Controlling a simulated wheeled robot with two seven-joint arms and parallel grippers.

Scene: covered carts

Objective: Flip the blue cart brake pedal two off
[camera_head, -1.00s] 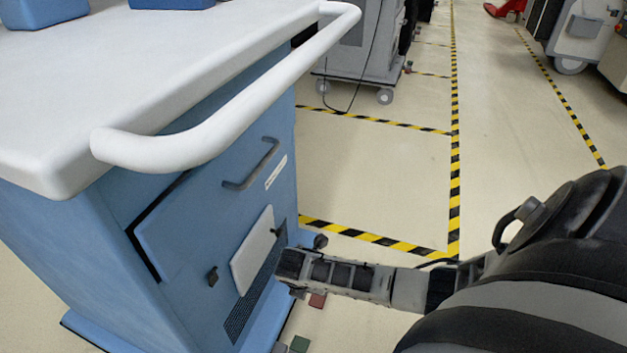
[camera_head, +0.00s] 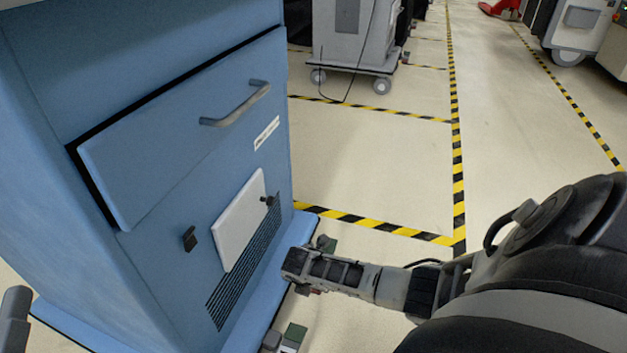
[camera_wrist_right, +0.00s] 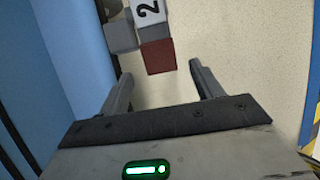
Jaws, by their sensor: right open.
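The blue cart (camera_head: 165,300) fills the left of the head view, with a drawer handle (camera_head: 235,105) and a white panel on its face. My right gripper (camera_head: 290,264) is low beside the cart's base, open and empty. In the right wrist view, a red pedal block (camera_wrist_right: 158,57) lies just past and between the open fingertips (camera_wrist_right: 161,72). A label reading 2 (camera_wrist_right: 148,10) and a grey block (camera_wrist_right: 120,36) adjoin it. A green pedal (camera_head: 294,334) shows by the cart's base in the head view; the red one is hidden behind my gripper there.
The cart's blue base ledge (camera_head: 255,325) runs close beside my gripper. A grey part (camera_head: 14,315) is cut off at the left edge; I cannot tell what it is. Pale floor with striped tape (camera_head: 385,226) is open beyond. A grey wheeled cart (camera_head: 350,40) stands further back.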

